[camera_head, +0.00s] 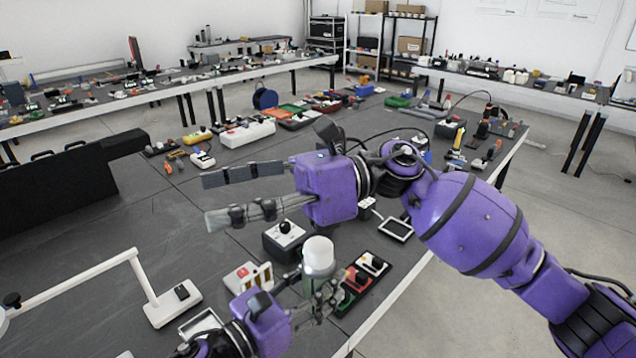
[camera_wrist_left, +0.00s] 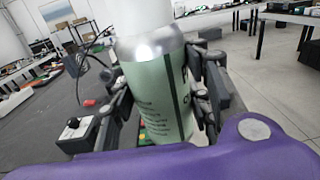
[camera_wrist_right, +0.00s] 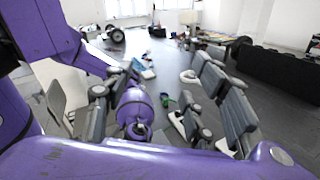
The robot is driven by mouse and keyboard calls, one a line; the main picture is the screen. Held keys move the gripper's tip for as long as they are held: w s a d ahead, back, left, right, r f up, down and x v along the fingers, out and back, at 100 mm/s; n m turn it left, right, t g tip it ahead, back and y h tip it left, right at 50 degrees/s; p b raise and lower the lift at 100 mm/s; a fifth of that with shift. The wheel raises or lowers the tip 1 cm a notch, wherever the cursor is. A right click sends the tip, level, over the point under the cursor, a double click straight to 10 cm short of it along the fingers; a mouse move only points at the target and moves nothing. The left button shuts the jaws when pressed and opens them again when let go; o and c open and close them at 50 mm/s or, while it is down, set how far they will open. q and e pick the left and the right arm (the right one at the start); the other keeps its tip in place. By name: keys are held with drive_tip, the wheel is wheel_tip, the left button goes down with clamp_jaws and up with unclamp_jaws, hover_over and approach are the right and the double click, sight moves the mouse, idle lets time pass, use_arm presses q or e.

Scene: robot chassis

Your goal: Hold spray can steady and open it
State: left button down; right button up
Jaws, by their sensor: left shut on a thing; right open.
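The spray can (camera_head: 318,257) has a pale green body and a white cap on top, and stands upright. My left gripper (camera_head: 318,298) is shut around its body in the lower middle of the head view. In the left wrist view, the green can body (camera_wrist_left: 158,95) sits between the fingers, with printed text facing the camera and the white cap (camera_wrist_left: 143,18) cut off at the top edge. My right gripper (camera_head: 208,198) is open and empty, above and to the left of the can, its fingers pointing left. The right wrist view shows its fingers spread apart.
A switch box (camera_head: 284,239) stands just behind the can. A panel with red and green buttons (camera_head: 364,279) lies to its right, and a white lamp-like arm (camera_head: 90,272) to the left. A black case (camera_head: 60,185) stands at the left. The left-middle table (camera_head: 140,222) is largely clear.

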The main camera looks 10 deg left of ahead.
wheel_tip(320, 180, down, 3)
drive_tip(key=s+n+h, duration=0.2)
drive_tip(key=n+h, duration=0.2)
drive_tip(key=h, duration=0.1)
drive_tip(key=r+n+t+h, duration=0.2)
drive_tip(key=n+t+h, duration=0.2)
drive_tip(key=t+h, duration=0.55)
hover_over(319, 246)
drive_tip(key=g+h, duration=0.1)
drive_tip(key=g, duration=0.1)
drive_tip(key=shift+t, duration=0.25)
wheel_tip(319, 246, down, 12)
drive_tip(key=shift+r, duration=0.1)
drive_tip(key=c, duration=1.3)
drive_tip(key=shift+r, duration=0.2)
drive_tip(key=shift+r, duration=0.95)
